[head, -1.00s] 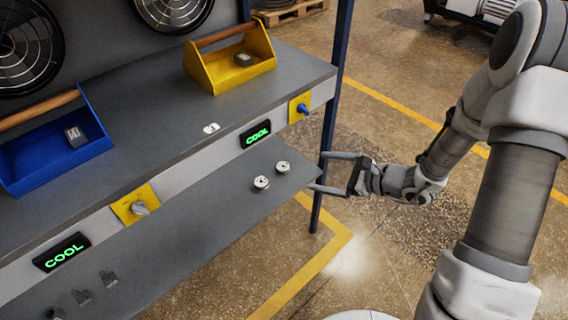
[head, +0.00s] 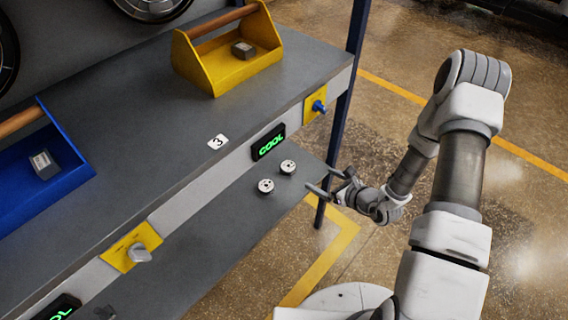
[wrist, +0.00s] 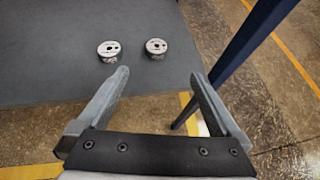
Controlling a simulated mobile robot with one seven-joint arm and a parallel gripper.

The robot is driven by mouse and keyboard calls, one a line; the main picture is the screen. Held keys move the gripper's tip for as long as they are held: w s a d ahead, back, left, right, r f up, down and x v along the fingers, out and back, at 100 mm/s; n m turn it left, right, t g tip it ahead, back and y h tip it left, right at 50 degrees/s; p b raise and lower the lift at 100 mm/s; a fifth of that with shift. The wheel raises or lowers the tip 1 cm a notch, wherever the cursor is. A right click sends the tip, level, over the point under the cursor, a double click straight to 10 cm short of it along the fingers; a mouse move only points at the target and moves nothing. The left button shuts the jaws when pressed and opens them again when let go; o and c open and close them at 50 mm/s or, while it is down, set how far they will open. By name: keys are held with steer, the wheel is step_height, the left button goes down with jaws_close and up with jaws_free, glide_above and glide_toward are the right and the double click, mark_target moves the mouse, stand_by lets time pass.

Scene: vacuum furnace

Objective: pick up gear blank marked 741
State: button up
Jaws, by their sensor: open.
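Two small round silver gear blanks sit on the lower grey shelf, the nearer one (head: 266,186) and the farther one (head: 288,167). The wrist view shows the same pair, one on the left (wrist: 109,50) and one on the right (wrist: 156,47), with dark markings too small to read, so I cannot tell which is 741. My gripper (head: 323,181) is open and empty at the shelf's right edge, to the right of both blanks. In the wrist view my gripper's fingers (wrist: 160,88) are spread, and both blanks lie beyond the tips.
A blue post (head: 345,110) stands close behind my gripper. The upper shelf (head: 130,130) overhangs the lower shelf (head: 215,235) and carries a yellow tote (head: 215,75) and a blue tote (head: 75,160). A green COOL display (head: 269,142) and blue knob (head: 318,106) are on its front.

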steer(key=b, duration=0.3)
glide_toward(288, 165)
steer(key=x, duration=0.3)
steer(key=shift+w+d, duration=0.2)
steer(key=b+x, duration=0.1)
steer(key=x, duration=0.3)
steer(key=shift+s+a+f+b, duration=0.15)
steer(key=shift+a+f+b, duration=0.15)
steer(key=shift+b, duration=0.1)
steer(key=shift+w+a+f, duration=0.15)
steer(key=shift+w+a, duration=0.1)
steer(key=shift+w, duration=0.1)
jaws_close()
